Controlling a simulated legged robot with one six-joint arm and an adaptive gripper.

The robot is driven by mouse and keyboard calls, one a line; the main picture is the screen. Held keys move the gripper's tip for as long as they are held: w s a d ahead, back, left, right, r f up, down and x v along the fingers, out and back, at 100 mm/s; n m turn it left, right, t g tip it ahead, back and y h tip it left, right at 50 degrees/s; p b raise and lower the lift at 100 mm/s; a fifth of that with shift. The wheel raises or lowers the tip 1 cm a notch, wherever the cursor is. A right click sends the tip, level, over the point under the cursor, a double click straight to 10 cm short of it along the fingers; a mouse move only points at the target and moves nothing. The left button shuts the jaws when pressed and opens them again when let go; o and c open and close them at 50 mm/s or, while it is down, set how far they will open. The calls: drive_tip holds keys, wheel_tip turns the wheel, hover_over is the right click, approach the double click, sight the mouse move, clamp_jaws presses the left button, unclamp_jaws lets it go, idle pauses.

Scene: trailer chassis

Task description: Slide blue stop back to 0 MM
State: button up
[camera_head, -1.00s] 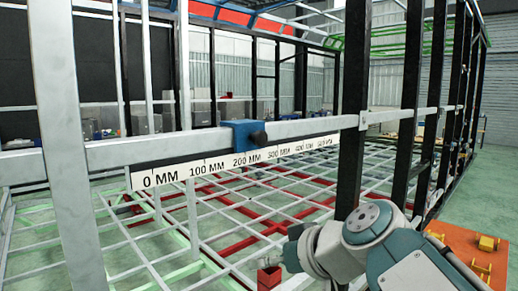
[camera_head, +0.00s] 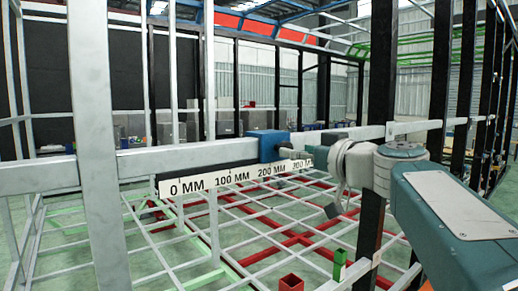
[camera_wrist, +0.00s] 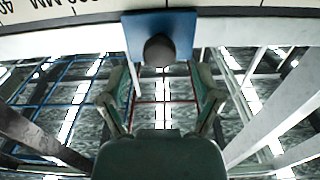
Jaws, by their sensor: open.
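The blue stop (camera_head: 267,145) sits on the pale horizontal rail, above the 200 MM mark of the white scale (camera_head: 222,178). Its dark round knob (camera_head: 289,153) sticks out on the near side. The 0 MM mark (camera_head: 187,187) is to the left, near a pale upright. My gripper (camera_head: 313,153) is just right of the knob at rail height, partly hidden by my wrist. In the wrist view, the stop (camera_wrist: 130,35) and knob (camera_wrist: 160,49) are centred ahead. My gripper (camera_wrist: 160,72) is open, one finger on each side below the knob, holding nothing.
A thick pale upright (camera_head: 100,150) crosses the rail left of 0 MM. A black post (camera_head: 378,90) stands just behind my wrist. A red square tube (camera_head: 290,283) and a green one (camera_head: 339,262) stand below. The rail between stop and 0 MM is clear.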

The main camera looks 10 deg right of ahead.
drive_tip(key=shift+x, duration=1.95)
drive_tip(key=shift+d, duration=0.1)
clamp_jaws()
drive_tip(key=shift+s, duration=0.1)
